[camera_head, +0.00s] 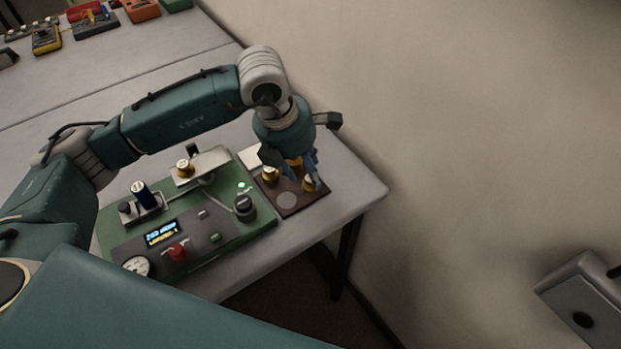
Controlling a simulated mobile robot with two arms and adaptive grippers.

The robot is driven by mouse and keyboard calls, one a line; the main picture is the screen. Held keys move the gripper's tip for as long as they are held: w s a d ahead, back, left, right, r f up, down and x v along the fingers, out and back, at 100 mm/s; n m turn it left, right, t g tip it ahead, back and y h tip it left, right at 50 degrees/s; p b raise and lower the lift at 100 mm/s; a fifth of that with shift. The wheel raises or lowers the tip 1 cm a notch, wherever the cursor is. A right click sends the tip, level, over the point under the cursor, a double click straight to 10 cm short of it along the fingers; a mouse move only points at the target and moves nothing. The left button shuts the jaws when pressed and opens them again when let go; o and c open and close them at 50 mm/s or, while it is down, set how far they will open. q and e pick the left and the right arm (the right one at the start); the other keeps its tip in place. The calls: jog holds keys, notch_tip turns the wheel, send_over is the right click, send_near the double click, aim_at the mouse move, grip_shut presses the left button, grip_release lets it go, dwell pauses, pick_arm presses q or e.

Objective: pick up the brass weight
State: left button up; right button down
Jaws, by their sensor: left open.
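Small brass weights stand on a dark brown tray (293,211) near the table's right end. One brass weight (270,175) stands at the tray's left side. Another brass weight (309,184) is at the right, partly behind a finger, and a third golden piece (295,163) is mostly hidden under the hand. My left gripper (301,174) points down over the tray with its fingers apart, close to the weights. I cannot tell whether a finger touches one. A round grey disc (287,200) shows on the tray's near part.
The wall (450,130) rises close behind the table's right edge.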

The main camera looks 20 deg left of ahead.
aim_at(311, 183)
pick_arm(q)
jog(key=shift+x, duration=1.35)
grip_shut()
jog(key=shift+w+r, duration=0.1)
